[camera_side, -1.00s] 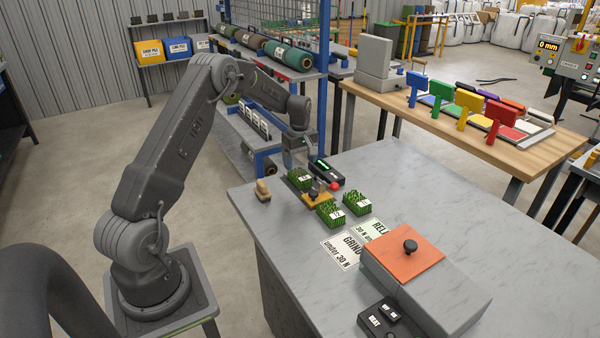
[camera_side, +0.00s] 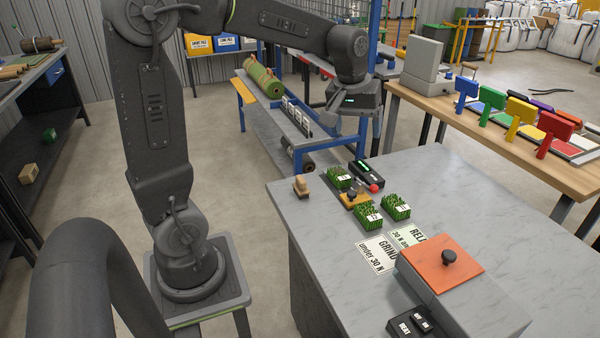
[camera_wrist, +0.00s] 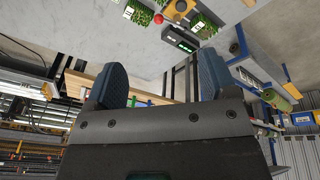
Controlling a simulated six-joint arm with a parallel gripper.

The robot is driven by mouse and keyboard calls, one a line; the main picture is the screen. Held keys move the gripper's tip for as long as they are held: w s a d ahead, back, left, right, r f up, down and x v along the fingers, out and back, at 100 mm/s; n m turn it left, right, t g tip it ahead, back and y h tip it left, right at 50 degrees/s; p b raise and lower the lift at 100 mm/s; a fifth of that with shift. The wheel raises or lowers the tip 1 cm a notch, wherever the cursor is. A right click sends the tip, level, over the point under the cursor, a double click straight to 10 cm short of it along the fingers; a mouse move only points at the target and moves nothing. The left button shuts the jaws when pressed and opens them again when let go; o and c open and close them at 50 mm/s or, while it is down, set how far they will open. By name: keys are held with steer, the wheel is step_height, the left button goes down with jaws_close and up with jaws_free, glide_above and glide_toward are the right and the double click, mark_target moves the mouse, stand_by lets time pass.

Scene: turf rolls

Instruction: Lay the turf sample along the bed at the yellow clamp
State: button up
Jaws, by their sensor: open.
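Three small green turf samples with white labels sit on the grey table: one at the back (camera_side: 339,178) behind a yellow block with a black knob (camera_side: 354,199), and two in front of it (camera_side: 367,216) (camera_side: 396,208). My gripper (camera_side: 352,132) is raised above and behind them, clear of the table. In the wrist view my gripper (camera_wrist: 160,75) has its jaws apart with nothing between them. The yellow clamp (camera_side: 518,113) stands upright on the wooden bench between a green and a red clamp. Its bed is partly hidden by the clamps.
A black device with a red button (camera_side: 368,175) lies beside the back sample. An orange-topped grey box (camera_side: 441,264) and two paper signs (camera_side: 380,253) occupy the front of the grey table. A gap separates this table from the wooden bench (camera_side: 420,101). The table's right side is clear.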

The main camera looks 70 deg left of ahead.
steer(key=s+d+m+t, duration=0.1)
steer(key=s+d+m, duration=0.3)
steer(key=s, duration=0.4)
steer(key=s+d+m+t, duration=0.2)
steer(key=s+d+m, duration=0.2)
steer(key=s+d, duration=0.3)
steer(key=shift+s+d+f+m+h, duration=0.2)
steer(key=shift+s+f+m+h, duration=0.15)
steer(key=shift+s, duration=0.9)
